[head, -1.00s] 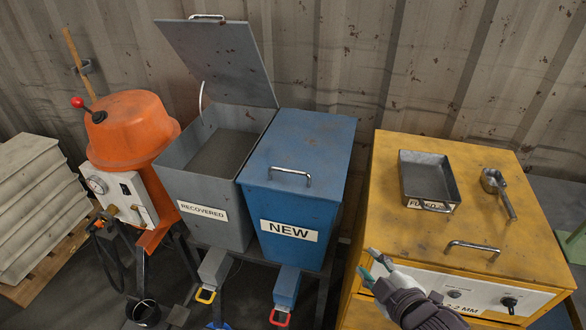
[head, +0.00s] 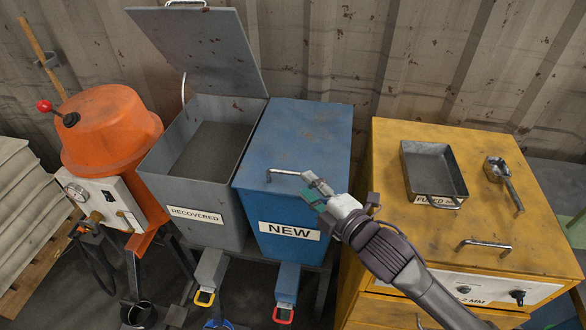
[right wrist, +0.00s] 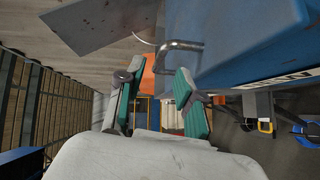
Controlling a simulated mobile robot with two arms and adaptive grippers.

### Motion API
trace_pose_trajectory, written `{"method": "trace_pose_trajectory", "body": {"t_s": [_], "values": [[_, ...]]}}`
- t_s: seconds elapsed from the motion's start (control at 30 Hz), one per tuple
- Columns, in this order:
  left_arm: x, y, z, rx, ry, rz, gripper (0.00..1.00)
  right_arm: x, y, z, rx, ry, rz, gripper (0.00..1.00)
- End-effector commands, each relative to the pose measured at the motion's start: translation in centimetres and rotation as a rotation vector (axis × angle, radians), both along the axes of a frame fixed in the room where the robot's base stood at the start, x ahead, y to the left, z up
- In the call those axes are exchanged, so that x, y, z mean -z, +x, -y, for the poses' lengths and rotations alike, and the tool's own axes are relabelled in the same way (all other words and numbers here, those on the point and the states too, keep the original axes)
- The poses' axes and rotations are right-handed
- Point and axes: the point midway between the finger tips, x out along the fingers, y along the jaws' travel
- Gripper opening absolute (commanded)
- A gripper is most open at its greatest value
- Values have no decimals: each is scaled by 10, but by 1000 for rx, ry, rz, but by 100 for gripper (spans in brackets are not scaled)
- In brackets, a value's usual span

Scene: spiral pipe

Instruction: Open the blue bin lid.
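The blue bin (head: 290,190) carries a "NEW" label, and its blue lid (head: 300,135) is shut. A metal handle (head: 285,173) stands on the lid near its front edge. My right gripper (head: 312,188) is at the right end of this handle in the head view. In the right wrist view the gripper (right wrist: 155,95) is open, its two green-padded fingers apart, and the handle (right wrist: 180,48) shows just beyond and between the fingertips. I cannot tell whether a finger touches it. My left gripper is not in view.
The grey "RECOVERED" bin (head: 192,205) stands left of the blue bin with its lid (head: 205,50) raised. A yellow cabinet (head: 400,250) on the right holds a metal tray (head: 433,170) and a scoop (head: 503,180). An orange machine (head: 110,135) stands at left.

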Motion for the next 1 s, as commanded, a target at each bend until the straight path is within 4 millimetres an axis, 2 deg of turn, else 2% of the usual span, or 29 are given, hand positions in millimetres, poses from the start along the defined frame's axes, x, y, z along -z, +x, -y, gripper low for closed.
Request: {"method": "trace_pose_trajectory", "body": {"t_s": [0.1,0.3,0.5,0.73,0.97,1.0], "values": [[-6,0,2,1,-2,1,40,1,21,-15,0,3,-1,36],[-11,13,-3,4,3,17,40,6,43,-30,0,1,-2,36],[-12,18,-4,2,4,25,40,8,51,-36,-1,0,0,36],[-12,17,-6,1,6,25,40,8,52,-36,-1,0,-1,36],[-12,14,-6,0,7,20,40,8,52,-36,0,0,-1,0],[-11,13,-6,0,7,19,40,8,51,-36,0,0,-1,0]]}}
